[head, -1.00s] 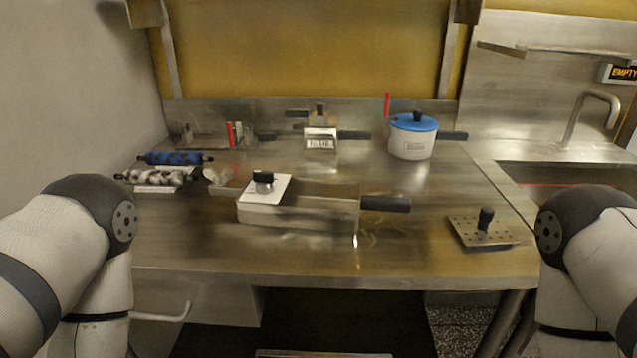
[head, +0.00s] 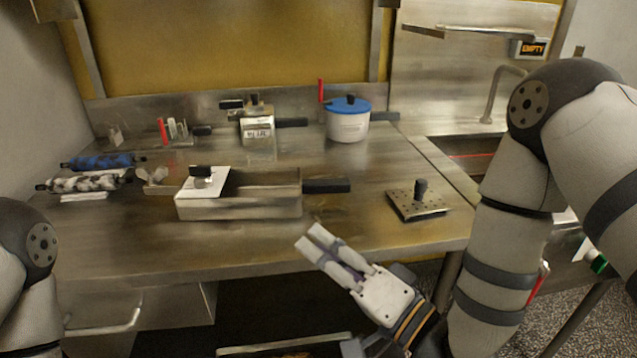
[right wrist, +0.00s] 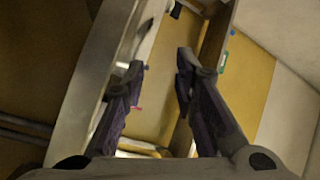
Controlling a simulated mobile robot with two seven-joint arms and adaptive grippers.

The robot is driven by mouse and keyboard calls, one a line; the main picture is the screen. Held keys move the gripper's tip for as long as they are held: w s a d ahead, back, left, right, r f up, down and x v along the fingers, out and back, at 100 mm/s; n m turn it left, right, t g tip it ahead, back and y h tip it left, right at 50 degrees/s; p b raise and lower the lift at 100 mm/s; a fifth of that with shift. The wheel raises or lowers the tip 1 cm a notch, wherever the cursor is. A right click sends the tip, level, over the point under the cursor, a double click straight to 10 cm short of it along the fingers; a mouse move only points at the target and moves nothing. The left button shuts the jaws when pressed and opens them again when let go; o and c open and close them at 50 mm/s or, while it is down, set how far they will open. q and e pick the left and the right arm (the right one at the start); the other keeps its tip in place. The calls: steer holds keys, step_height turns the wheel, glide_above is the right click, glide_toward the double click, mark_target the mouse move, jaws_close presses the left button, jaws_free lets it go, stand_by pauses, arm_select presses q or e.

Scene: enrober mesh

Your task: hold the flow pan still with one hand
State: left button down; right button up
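The flow pan, which I take to be the long metal pan (head: 250,207), sits on the steel table near its front middle. Its black handle (head: 327,186) points right. A white plate with a black-knobbed metal piece (head: 203,182) lies over its left end. My right gripper (head: 313,239) is in front of the pan and right of its middle, at the table's front edge, apart from pan and handle. Its fingers are spread and empty in the right wrist view (right wrist: 160,64). Of my left arm only a link shows at the left; its gripper is out of view.
A perforated plate with a black knob (head: 419,201) lies right of the handle. A blue-lidded pot (head: 348,125) and a labelled metal box (head: 257,130) stand behind. Blue and mottled rollers (head: 85,182) lie at left.

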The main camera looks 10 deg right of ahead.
steer(key=w+a+r+n+g+y, duration=0.1)
steer(key=w+r+n+g+y, duration=0.6)
steer(key=w+r+n, duration=0.6)
steer(key=f+n+g+h, duration=0.1)
steer(key=f+n+g, duration=0.1)
steer(key=n, duration=0.1)
steer(key=d+f+n+g+h, duration=0.1)
steer(key=f+n+g, duration=0.1)
steer(key=n, duration=0.1)
steer(key=d+f+n+g+h, duration=0.1)
steer(key=f+n+g+h, duration=0.1)
steer(key=f+n+g, duration=0.1)
steer(key=shift+s+d+f, duration=0.1)
steer(key=shift+d, duration=0.05)
steer(key=shift+f, duration=0.25)
steer(key=x, duration=1.1)
steer(key=shift+a+f, duration=0.2)
steer(key=shift+a, duration=0.1)
jaws_close()
